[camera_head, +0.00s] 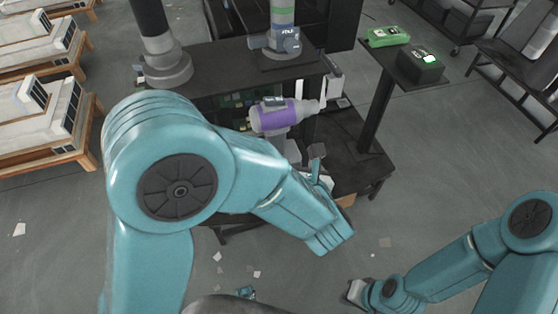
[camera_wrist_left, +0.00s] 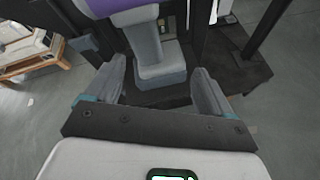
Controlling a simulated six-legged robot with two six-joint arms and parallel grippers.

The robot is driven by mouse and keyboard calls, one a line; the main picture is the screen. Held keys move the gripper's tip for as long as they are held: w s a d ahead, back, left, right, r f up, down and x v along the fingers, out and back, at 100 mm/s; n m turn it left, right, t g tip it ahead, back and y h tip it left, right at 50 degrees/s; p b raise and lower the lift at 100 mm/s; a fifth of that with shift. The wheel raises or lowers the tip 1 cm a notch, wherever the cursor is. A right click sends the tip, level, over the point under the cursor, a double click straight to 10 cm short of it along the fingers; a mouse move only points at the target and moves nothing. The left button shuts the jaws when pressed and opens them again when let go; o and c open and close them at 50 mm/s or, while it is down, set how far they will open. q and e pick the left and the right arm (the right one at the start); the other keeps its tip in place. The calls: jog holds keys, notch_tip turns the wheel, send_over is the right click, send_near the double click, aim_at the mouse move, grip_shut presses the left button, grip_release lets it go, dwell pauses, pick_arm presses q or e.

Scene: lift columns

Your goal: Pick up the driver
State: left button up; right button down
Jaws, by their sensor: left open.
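The driver (camera_head: 280,115) is purple and grey and shows in the head view, beyond my left wrist, with its nose to the right. In the left wrist view its grey handle (camera_wrist_left: 146,42) and wide base (camera_wrist_left: 161,75) stand upright ahead of my jaws; its top is cut off by the frame edge. My left gripper (camera_head: 305,153) is open and empty, partly hidden by my wrist. In the left wrist view its fingers (camera_wrist_left: 159,68) lie on either side of the driver's base, apart from it. My right gripper (camera_head: 356,292) is at the lower right, its jaws unclear.
A dark workbench (camera_head: 215,60) stands behind the driver, with a lower dark shelf (camera_head: 345,170) to the right. A green device (camera_head: 388,37) and a black box (camera_head: 420,66) rest on a side stand. Wooden pallets (camera_head: 75,148) are at left. Scraps litter the open floor.

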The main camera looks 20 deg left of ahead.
aim_at(274, 138)
pick_arm(q)
jog(key=w+a+f+n, duration=0.1)
jog(key=w+a+f+n+b, duration=0.1)
jog(key=w+a+n, duration=0.1)
jog(key=w+a+f+n+y, duration=0.1)
jog(key=w+n, duration=0.1)
jog(key=shift+w+a+f+b, duration=0.15)
jog(key=shift+w+a+b, duration=0.15)
jog(key=shift+a, duration=0.1)
jog(key=x, duration=0.5)
jog(key=shift+w+a, duration=0.2)
jog(key=shift+a, duration=0.25)
pick_arm(e)
notch_tip(274, 138, down, 3)
jog(key=shift+f, duration=0.1)
pick_arm(q)
jog(key=c, duration=1.5)
grip_shut()
pick_arm(e)
jog(key=shift+w, duration=0.1)
